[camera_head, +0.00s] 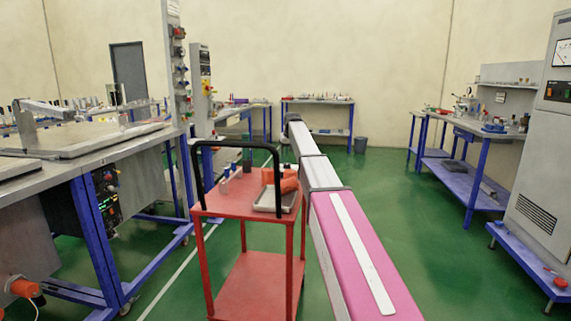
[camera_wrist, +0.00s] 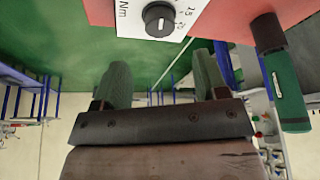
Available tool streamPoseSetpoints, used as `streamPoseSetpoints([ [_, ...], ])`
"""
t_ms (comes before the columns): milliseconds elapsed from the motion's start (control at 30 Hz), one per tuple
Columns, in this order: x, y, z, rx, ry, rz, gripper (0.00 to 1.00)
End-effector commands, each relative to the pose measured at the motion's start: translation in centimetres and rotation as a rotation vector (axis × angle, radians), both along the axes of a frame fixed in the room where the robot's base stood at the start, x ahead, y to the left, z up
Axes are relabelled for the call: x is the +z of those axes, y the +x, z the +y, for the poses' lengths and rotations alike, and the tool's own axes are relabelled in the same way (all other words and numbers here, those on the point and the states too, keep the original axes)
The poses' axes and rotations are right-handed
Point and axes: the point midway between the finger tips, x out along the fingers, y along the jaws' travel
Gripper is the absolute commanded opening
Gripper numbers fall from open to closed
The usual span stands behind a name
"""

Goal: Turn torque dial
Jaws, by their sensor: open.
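The torque dial (camera_wrist: 159,18) is a dark round knob with a light pointer line. It sits on a white panel (camera_wrist: 130,22) marked "Nm" and with numbers, at the top of the wrist view. My gripper (camera_wrist: 161,70) is open and empty in the wrist view. Its two greenish fingers are wide apart and point toward the panel, with the dial beyond the gap and apart from the fingers. In the head view my pink and white arm reaches forward beside the red cart; I cannot make out the dial or the fingers there.
The red cart (camera_head: 245,199) has a black handle (camera_head: 240,142) and carries a metal tray (camera_head: 268,203) with an orange item (camera_head: 289,185). A green cylinder (camera_wrist: 290,95) is at the right of the wrist view. A workbench (camera_head: 90,140) stands left; green floor (camera_head: 400,235) is open right.

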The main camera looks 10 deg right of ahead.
Motion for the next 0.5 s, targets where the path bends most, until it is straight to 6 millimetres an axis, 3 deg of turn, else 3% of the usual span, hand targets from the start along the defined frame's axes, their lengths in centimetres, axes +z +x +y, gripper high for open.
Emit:
streamPoseSetpoints([
  [200, -3.8, 1.6, 0.2, 0.0, 0.0, 0.002, 0.67],
  [500, -7.1, 2.9, 0.4, 0.0, 0.0, 0.001, 0.67],
])
